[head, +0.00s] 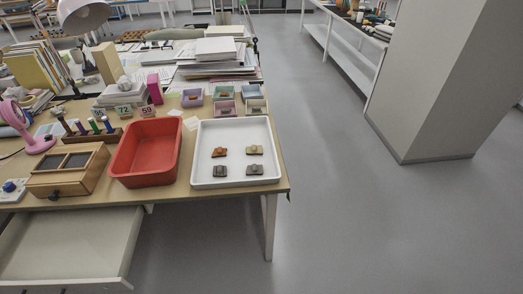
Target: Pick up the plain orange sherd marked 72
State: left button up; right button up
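A white tray (237,134) lies at the right front of the desk. An orange-brown sherd (219,152) sits in its left half, towards the middle. A tan sherd (254,150) is to its right, a dark grey-brown sherd (220,171) is in front of it, and a brown sherd (254,169) is at the front right. All are small and apart; I cannot read any marks on them. A card reading 72 (124,112) and a card reading 59 (147,111) stand behind a red bin. Neither of my grippers is in view.
The red bin (146,148) stands left of the tray, beside a wooden box (68,172). Small coloured containers (225,108) line up behind the tray. An open drawer (70,245) juts out at the left front. Floor right of the desk is clear up to a pillar (445,80).

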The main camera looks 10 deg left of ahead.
aim_at(219, 152)
jog(key=z, duration=1.35)
jog(key=i, duration=4.4)
jog(key=u, duration=4.2)
jog(key=i, duration=1.65)
jog(key=z, duration=0.05)
